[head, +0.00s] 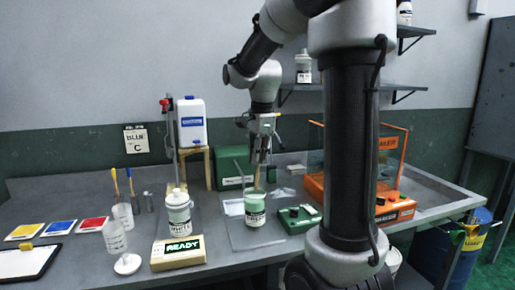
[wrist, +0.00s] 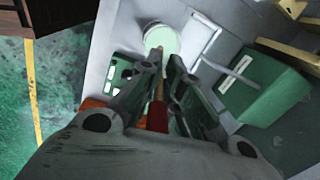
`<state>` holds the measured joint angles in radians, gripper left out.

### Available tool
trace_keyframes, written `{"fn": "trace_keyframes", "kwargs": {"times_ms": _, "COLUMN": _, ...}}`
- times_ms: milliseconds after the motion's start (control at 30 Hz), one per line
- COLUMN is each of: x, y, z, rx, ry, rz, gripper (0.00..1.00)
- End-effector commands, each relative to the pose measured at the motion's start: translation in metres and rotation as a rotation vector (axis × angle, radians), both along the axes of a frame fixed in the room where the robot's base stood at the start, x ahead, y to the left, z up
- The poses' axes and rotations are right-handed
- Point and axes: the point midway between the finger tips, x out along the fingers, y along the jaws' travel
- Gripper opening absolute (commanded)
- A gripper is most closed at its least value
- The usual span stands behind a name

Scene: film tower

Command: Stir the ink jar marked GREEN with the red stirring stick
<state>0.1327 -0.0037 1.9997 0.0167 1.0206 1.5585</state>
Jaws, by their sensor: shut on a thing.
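My gripper (head: 262,158) is shut on the red stirring stick and points down at the bench. The stick's red handle (wrist: 157,117) sits between the fingers (wrist: 165,85) in the wrist view, and its pale wooden shaft (head: 257,180) points down. A jar with pale green contents (head: 255,209) stands upright directly below; its label is too small to read surely. In the wrist view the stick's far end overlaps the jar's round pale green mouth (wrist: 166,36). I cannot tell how far the tip is inside.
A white jar marked WHITE (head: 178,217) stands left, behind a READY box (head: 179,252). A green control box (head: 299,217) is close on the right, with an orange machine (head: 391,207) beyond. A green case (head: 231,169) is behind.

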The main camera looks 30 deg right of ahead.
Motion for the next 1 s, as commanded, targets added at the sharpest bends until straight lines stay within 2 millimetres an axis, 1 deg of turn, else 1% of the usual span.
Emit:
{"fn": "trace_keyframes", "kwargs": {"times_ms": 700, "x": 0.009, "y": 0.003, "z": -0.063, "rx": 0.000, "ry": 0.002, "rz": 0.000, "gripper": 0.00}}
{"fn": "trace_keyframes", "kwargs": {"times_ms": 1000, "x": 0.012, "y": 0.003, "z": -0.082, "rx": 0.000, "ry": 0.000, "rz": 0.000, "gripper": 0.00}}
